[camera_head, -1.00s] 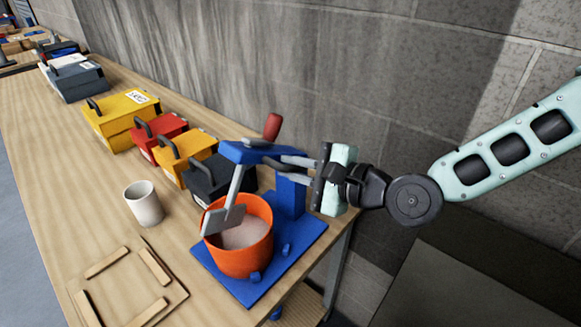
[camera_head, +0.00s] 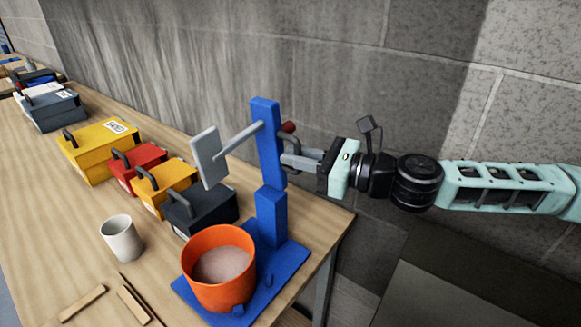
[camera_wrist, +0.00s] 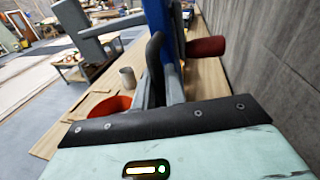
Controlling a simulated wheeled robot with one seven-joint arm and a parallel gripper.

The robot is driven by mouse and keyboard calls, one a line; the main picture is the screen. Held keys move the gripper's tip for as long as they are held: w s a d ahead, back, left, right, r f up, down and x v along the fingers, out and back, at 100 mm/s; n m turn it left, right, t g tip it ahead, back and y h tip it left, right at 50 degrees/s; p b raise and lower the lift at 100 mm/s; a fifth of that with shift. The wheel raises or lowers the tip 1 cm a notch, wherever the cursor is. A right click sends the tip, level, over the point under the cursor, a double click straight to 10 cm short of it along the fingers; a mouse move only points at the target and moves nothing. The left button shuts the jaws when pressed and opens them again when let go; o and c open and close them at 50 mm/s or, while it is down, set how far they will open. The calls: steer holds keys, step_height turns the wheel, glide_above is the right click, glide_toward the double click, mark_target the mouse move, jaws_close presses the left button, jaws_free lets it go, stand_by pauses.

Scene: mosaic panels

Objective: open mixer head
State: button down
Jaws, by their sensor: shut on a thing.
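The mixer has a blue base plate (camera_head: 281,268) and a blue post (camera_head: 271,216) at the table's right end. Its blue head (camera_head: 268,135) stands nearly upright above the post, and the grey paddle (camera_head: 208,158) points left, clear of the orange bucket (camera_head: 214,240). My gripper (camera_head: 290,160) is at the right side of the head, shut on its dark handle. In the wrist view the black handle (camera_wrist: 154,58) runs down between my fingers beside the blue head (camera_wrist: 160,25). The exact contact is partly hidden.
A red knob (camera_head: 288,127) sticks out behind the head. A white cup (camera_head: 122,238) and a row of toolboxes, including a dark one (camera_head: 203,210), stand left of the mixer. A stone wall (camera_head: 340,60) is close behind.

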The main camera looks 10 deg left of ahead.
steer(key=shift+w+d+m, duration=0.25)
steer(key=shift+w+m, duration=0.35)
steer(key=shift+w+d+m, duration=0.25)
steer(key=shift+w+m, duration=0.3)
steer(key=shift+m, duration=0.05)
steer(key=c, duration=1.6)
jaws_free()
steer(key=shift+o, duration=0.2)
steer(key=shift+s, duration=0.1)
steer(key=s+d+b, duration=0.3)
steer(key=d+b, duration=0.2)
steer(key=d, duration=1.2)
steer(key=shift+f, duration=0.25)
